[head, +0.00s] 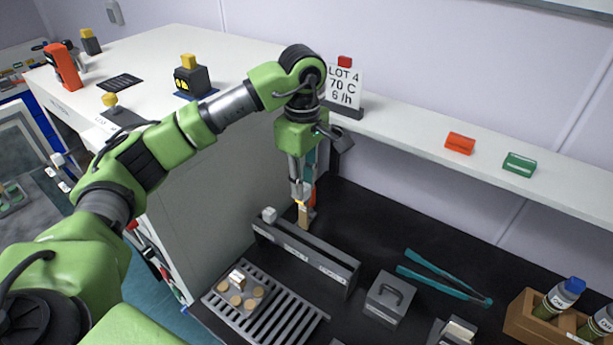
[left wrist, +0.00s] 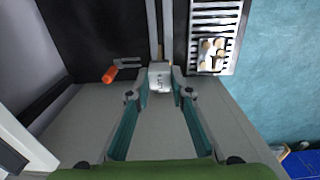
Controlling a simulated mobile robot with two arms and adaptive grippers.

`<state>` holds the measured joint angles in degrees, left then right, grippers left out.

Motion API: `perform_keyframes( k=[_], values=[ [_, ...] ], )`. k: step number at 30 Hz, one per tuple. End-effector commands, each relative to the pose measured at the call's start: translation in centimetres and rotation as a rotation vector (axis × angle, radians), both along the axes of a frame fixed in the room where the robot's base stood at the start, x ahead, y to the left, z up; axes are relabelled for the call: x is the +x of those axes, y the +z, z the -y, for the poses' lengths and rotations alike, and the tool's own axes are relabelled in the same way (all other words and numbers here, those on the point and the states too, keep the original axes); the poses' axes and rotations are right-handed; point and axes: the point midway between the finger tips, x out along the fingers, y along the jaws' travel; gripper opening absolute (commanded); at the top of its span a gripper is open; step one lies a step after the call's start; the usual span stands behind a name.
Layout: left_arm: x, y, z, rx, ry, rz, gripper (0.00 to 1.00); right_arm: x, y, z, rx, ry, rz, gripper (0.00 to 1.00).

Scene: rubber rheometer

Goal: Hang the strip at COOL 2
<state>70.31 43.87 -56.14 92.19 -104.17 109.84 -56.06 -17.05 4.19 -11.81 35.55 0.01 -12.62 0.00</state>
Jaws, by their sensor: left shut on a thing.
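My left gripper (head: 302,192) points down behind the left end of a dark slotted rail (head: 318,262) on the black bench. It is shut on the strip, whose pale tab (left wrist: 160,77) shows between the fingertips in the left wrist view. A tan length of the strip (head: 304,214) hangs below the fingers in the head view. The strip appears above or just behind the rail; I cannot tell whether it touches. A white block (head: 269,214) sits at the rail's left end. Labels on the rail's front are too small to read. My right gripper is not in view.
A grey slotted tray (head: 296,318) with tan discs lies in front of the rail. An orange-handled tool (left wrist: 110,74) is close to the gripper. Teal tongs (head: 445,277) and a grey handled block (head: 389,297) lie to the right. A white shelf (head: 420,137) runs behind.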

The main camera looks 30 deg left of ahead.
Motion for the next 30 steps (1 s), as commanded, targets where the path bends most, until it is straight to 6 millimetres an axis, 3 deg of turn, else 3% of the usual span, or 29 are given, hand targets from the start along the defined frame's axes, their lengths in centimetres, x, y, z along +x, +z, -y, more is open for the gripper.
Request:
perform_keyframes(
  k=[4, 10, 20, 22, 30],
  values=[
    [0.0, 0.0, 0.0, 0.0, -0.002, 0.0, 0.0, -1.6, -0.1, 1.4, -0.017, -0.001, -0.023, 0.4],
    [-0.1, -0.5, 0.0, -0.001, -0.003, -0.002, 0.0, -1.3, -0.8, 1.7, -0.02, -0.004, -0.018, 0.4],
    [-0.1, -4.7, 0.0, 0.0, -0.004, -0.001, 0.0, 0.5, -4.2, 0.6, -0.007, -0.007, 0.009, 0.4],
    [0.0, -3.9, 0.0, -0.001, -0.004, 0.0, 0.0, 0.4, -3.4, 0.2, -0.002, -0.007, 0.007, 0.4],
    [-0.1, -3.9, 0.1, 0.0, -0.004, -0.001, 0.0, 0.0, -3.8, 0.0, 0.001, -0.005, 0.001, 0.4]
  ],
)
